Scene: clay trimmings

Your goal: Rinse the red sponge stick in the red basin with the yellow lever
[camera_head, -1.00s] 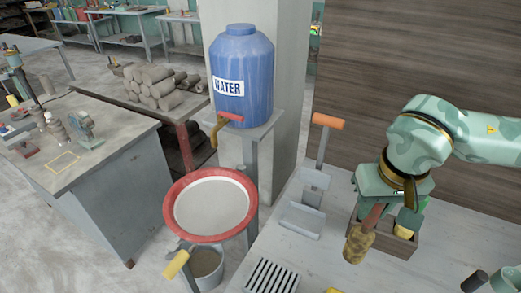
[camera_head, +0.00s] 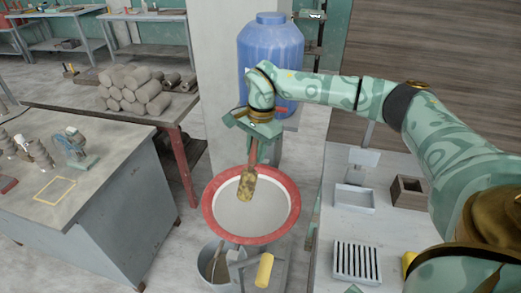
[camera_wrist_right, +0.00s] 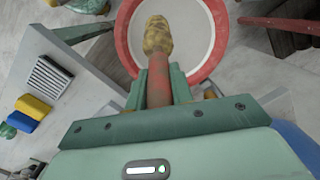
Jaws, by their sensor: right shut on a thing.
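My right gripper (camera_head: 254,138) is shut on the red handle of the sponge stick (camera_head: 253,154). The stick hangs down with its mottled yellow-brown sponge head lowest, over the white inside of the red basin (camera_head: 212,223). I cannot tell whether the head touches the basin's inside. In the right wrist view the handle (camera_wrist_right: 158,82) lies between the fingers, and the head shows against the basin (camera_wrist_right: 221,42). The yellow lever (camera_head: 264,270) stands just below the basin's front rim, apart from the gripper. My left gripper is not in view.
A blue water tank (camera_head: 272,50) stands behind the basin; my right arm hides its tap. A grey bucket (camera_head: 218,268) is below the basin. To the right, a bench holds a slotted rack (camera_head: 357,262), a white tray (camera_head: 354,198) and a wooden box (camera_head: 408,193).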

